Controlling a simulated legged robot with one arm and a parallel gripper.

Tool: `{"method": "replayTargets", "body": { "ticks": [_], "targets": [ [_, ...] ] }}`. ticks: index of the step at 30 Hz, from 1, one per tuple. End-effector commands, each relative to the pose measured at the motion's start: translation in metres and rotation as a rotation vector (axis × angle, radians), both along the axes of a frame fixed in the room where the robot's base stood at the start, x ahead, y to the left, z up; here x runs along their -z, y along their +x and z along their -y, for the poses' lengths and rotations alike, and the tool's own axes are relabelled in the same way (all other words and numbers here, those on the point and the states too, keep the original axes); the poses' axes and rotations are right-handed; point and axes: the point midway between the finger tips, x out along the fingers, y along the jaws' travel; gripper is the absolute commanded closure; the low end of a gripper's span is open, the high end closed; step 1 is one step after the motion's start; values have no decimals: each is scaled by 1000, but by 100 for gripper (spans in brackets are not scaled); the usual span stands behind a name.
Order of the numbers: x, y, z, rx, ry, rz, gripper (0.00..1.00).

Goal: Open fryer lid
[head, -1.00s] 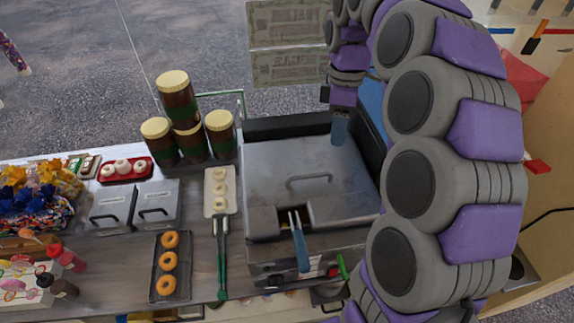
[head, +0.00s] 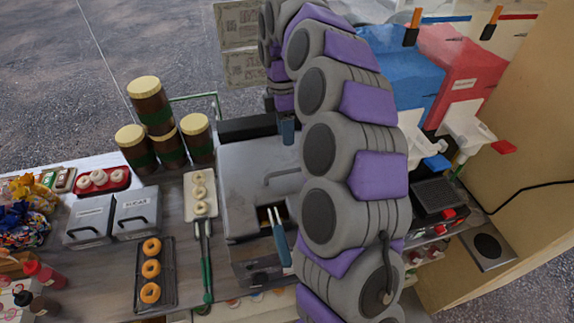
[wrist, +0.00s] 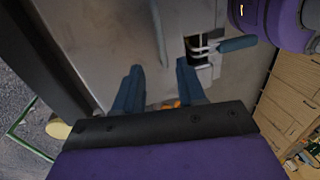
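The fryer lid (head: 240,165) is a grey metal plate lying flat and closed on the fryer, with a bar handle (head: 283,176) in its middle. My arm hides the lid's right part in the head view. My gripper (head: 287,131) points down at the lid's back edge, behind the handle. In the wrist view my two blue fingers (wrist: 159,86) are apart with nothing between them, over the grey lid (wrist: 105,40). I cannot tell whether they touch it. A blue-handled fryer tool (head: 280,240) sticks out of the front opening and also shows in the wrist view (wrist: 236,43).
Left of the fryer stand a tray of pale rings (head: 200,205), green tongs (head: 206,265), a rack of doughnuts (head: 153,270), two lidded bins (head: 135,212) and stacked brown jars (head: 150,110). Blue (head: 400,75) and red (head: 462,70) machines stand at the right.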

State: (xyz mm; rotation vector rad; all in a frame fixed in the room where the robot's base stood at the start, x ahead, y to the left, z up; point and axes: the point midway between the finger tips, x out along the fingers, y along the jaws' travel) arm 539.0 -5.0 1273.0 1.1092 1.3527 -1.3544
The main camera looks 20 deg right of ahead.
Motion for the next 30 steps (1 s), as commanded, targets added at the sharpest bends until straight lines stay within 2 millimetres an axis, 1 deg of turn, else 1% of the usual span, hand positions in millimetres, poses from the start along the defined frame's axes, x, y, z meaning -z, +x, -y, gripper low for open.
{"method": "replayTargets", "body": {
  "ticks": [1, 8, 12, 18, 23, 30],
  "targets": [
    [9, -3, 0, -1, 0, -5, 60],
    [46, -10, 0, 0, 1, -3, 60],
    [71, -16, 0, -1, 0, -5, 60],
    [96, -21, 0, -1, 0, -4, 60],
    [104, -21, 0, 1, 0, 0, 60],
    [105, -21, 0, 2, 0, 1, 60]
  ]
}}
